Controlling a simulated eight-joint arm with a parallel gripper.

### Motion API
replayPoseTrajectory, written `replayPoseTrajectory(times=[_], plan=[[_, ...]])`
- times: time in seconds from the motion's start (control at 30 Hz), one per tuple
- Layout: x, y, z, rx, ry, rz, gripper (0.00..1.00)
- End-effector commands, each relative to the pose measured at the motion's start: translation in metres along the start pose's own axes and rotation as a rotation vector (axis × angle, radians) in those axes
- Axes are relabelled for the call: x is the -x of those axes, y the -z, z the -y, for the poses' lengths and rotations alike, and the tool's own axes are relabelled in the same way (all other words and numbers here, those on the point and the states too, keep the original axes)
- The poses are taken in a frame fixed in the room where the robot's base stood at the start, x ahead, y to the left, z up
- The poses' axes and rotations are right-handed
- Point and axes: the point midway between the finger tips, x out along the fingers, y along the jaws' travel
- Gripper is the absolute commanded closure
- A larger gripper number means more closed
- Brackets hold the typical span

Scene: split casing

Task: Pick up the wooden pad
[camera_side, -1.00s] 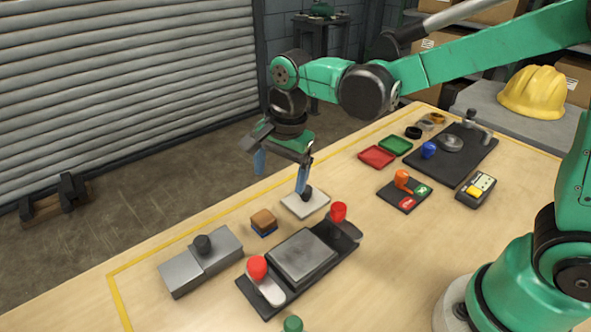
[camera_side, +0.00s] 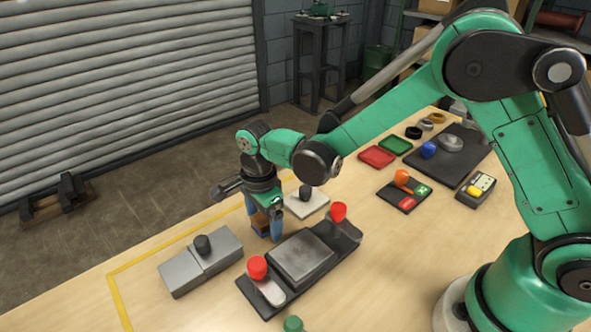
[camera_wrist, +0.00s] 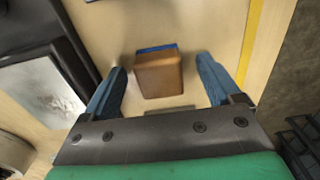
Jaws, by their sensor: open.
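The wooden pad (camera_wrist: 158,77) is a small brown block with a blue layer showing along one edge. In the wrist view it lies between the two blue fingers of my gripper (camera_wrist: 165,90), with a gap on each side. In the side view my gripper (camera_side: 264,222) is low over the table, and the pad (camera_side: 259,221) shows partly between the fingers, mostly hidden by them. My gripper is open. Whether the fingertips touch the table, I cannot tell.
A black fixture (camera_side: 327,262) with a grey plate and two red-knobbed clamps stands close to the right. A grey metal block (camera_side: 200,262) with a black knob is at the left. A white plate (camera_side: 318,205) with a black knob lies behind.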

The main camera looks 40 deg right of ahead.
Motion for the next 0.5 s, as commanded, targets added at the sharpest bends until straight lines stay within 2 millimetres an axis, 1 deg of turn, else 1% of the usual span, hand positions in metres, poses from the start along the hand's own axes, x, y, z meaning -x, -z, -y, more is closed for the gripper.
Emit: replayPoseTrajectory(times=[0.07,0.1,0.17,0.2,0.27,0.3,0.4,0.5], plan=[[0.0002,0.0,0.0,0.0,0.0,0.0,0.16],[0.0002,0.0,0.0,0.0,0.0,0.0,0.19],[0.0003,0.0,0.0,0.0,0.0,0.0,0.36],[0.0004,0.0,0.0,0.0,0.0,0.0,0.47],[0.0004,0.0,0.0,0.0,0.0,0.0,0.64],[0.0004,0.0,0.0,0.0,0.0,0.0,0.75],[0.0005,0.0,0.0,0.0,0.0,0.0,1.0],[0.0005,0.0,0.0,0.0,0.0,0.0,1.0]])
